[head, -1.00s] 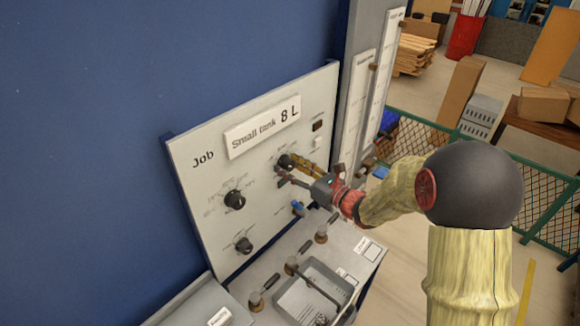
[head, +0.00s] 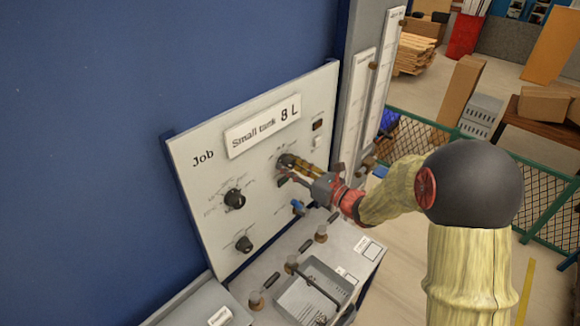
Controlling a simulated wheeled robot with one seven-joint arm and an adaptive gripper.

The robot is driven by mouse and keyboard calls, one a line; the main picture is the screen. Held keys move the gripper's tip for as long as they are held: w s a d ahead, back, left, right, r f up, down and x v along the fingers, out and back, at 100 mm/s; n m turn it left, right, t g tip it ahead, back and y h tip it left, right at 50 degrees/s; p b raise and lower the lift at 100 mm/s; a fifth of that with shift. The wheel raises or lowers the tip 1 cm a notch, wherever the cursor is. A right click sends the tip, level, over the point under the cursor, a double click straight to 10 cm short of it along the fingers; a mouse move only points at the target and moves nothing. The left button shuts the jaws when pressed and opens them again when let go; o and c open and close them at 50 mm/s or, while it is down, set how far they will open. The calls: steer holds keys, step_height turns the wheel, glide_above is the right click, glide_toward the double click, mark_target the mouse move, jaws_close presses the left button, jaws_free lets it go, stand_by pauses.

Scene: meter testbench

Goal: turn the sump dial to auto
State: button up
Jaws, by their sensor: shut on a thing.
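A pale panel (head: 205,166) carries several black dials and a "Small tank 8 L" plate (head: 262,125). My gripper (head: 290,168) is at the upper right dial (head: 284,160), with its jaws shut on that dial. The fingers cover much of the dial, so its pointer direction is hidden. The dial labels are too small to read, so I cannot tell which dial is the sump dial or where auto lies. Two other dials show free of the gripper: one at middle left (head: 235,199) and one at lower left (head: 244,244).
A blue-handled valve (head: 298,207) sits just below my gripper. Several taps or levers and a grey sink tray (head: 345,288) are on the bench below. A tall gauge column (head: 376,90) stands right of the panel. A green mesh fence (head: 450,140) is behind my arm.

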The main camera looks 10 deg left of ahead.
steer(key=shift+m, duration=0.3)
steer(key=m+p, duration=0.2)
steer(key=m, duration=0.1)
steer(key=shift+r, duration=0.15)
steer(key=shift+m+p, duration=1.5)
steer(key=shift+m, duration=1)
steer(key=o, duration=1.1)
steer(key=shift+o, duration=0.2)
steer(key=v, duration=1.2)
